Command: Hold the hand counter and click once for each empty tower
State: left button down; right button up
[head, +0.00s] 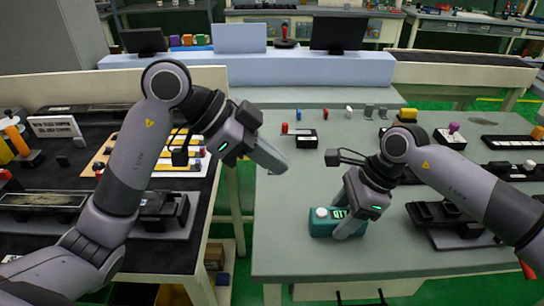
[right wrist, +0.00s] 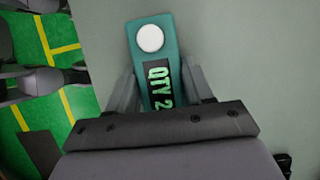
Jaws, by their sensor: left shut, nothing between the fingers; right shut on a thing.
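The teal hand counter (head: 321,226) stands on the grey table near its front left edge. It has a round white button (right wrist: 150,38) on top and a dark display (right wrist: 159,85) that reads "QTY 2" in green; anything after that is hidden by my gripper. My right gripper (head: 348,226) is shut on the counter's sides, with a finger on each side in the right wrist view. My left gripper (head: 279,165) is shut and empty, in the air above the table's left edge, back from the counter and apart from it. I cannot tell which things are the towers.
On the grey table (head: 290,255), small parts and a black block (head: 306,138) stand towards the back. Black fixtures (head: 445,222) stand at the right. A dark bench with a yellow board (head: 185,158) is at the left, across a gap. The table's front middle is clear.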

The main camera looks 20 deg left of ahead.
pick_arm(q)
jog(key=shift+r, duration=0.15)
dwell(0.3)
jog(key=shift+r, duration=0.35)
send_over(324, 210)
jog(key=s+a, duration=0.1)
jog(key=a, duration=0.2)
notch_tip(324, 210, down, 7)
notch_tip(324, 210, down, 3)
jog(key=shift+d+f, duration=0.1)
jog(key=shift+f, duration=0.45)
